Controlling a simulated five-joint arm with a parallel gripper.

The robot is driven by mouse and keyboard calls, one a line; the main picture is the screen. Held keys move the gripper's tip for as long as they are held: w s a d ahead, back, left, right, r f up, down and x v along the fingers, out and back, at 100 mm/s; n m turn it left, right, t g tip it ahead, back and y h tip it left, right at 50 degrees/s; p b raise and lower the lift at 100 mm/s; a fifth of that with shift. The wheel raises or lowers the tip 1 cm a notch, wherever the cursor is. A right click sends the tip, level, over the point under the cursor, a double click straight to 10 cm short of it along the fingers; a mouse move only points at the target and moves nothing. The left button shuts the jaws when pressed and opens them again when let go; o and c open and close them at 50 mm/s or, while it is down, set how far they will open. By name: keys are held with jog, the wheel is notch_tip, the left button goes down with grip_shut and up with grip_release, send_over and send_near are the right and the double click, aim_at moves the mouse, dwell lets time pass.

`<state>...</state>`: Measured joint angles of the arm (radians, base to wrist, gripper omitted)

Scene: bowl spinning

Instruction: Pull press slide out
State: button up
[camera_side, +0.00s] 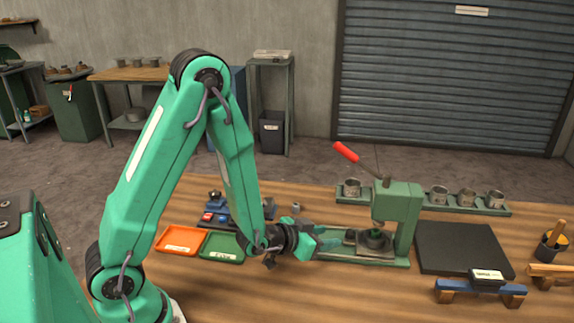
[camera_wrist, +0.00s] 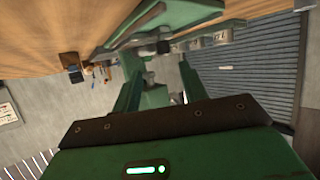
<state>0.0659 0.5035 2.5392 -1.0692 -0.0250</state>
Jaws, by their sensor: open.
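The green press (camera_side: 402,212) with a red-tipped lever stands on the wooden bench, right of my gripper in the side view. Its slide (camera_side: 350,239) lies low on the press base, with a dark round die (camera_side: 374,240) on it under the press head. My gripper (camera_side: 335,238) is open and level at the slide's left end. I cannot tell whether the fingers touch it. In the wrist view my two fingers (camera_wrist: 160,85) stand apart, with green press parts (camera_wrist: 150,22) beyond them and the view tilted. The slide's near end is partly hidden by the fingers.
An orange tray (camera_side: 180,239) and a green tray (camera_side: 222,247) lie left of my gripper. A rack with several metal cups (camera_side: 466,198) stands behind the press. A dark mat (camera_side: 460,248) and a blue stand (camera_side: 466,288) are at right.

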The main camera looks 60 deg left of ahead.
aim_at(347, 234)
jog(key=shift+f, duration=0.1)
jog(key=shift+a+x, duration=0.15)
jog(key=shift+x, duration=1.8)
jog(key=shift+a+x, duration=0.1)
jog(key=shift+x, duration=1.8)
grip_shut()
